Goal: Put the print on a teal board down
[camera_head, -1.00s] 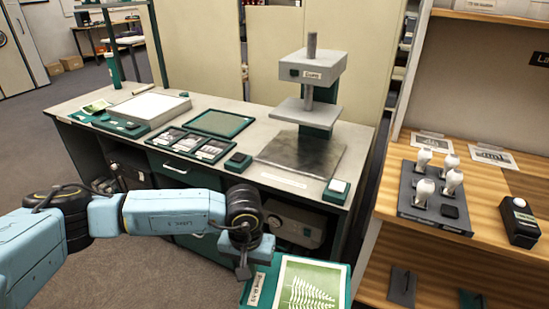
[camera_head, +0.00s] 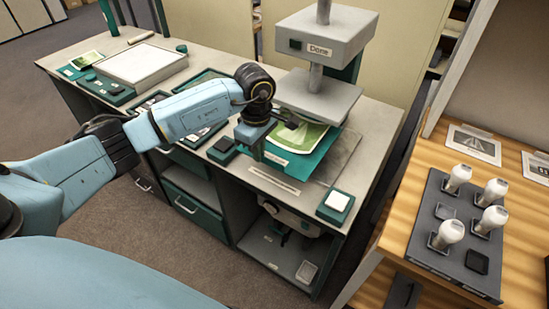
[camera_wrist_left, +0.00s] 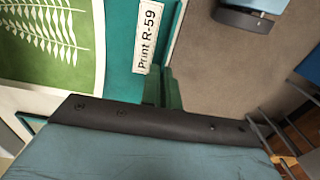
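The print (camera_head: 309,136), green with a pale fern, lies on the teal board (camera_head: 318,165). The wrist view shows the print (camera_wrist_left: 45,55), the board (camera_wrist_left: 122,25) and its label, "Print R-59" (camera_wrist_left: 149,38). My left gripper (camera_head: 266,141) is shut on the board's near left edge; its fingertips are partly hidden. The board is over the grey base plate (camera_head: 346,160) of the press, its far part beneath the raised upper plate (camera_head: 317,97). I cannot tell whether the board touches the base plate. My right gripper is not in view.
A small box with a white top (camera_head: 338,202) sits at the bench's front right corner. A dark box (camera_head: 222,150) stands left of the press. A white-topped tray (camera_head: 140,64) is farther left. A wooden shelf (camera_head: 385,255) at right carries a grey rack (camera_head: 443,262) with white bulb-like pieces.

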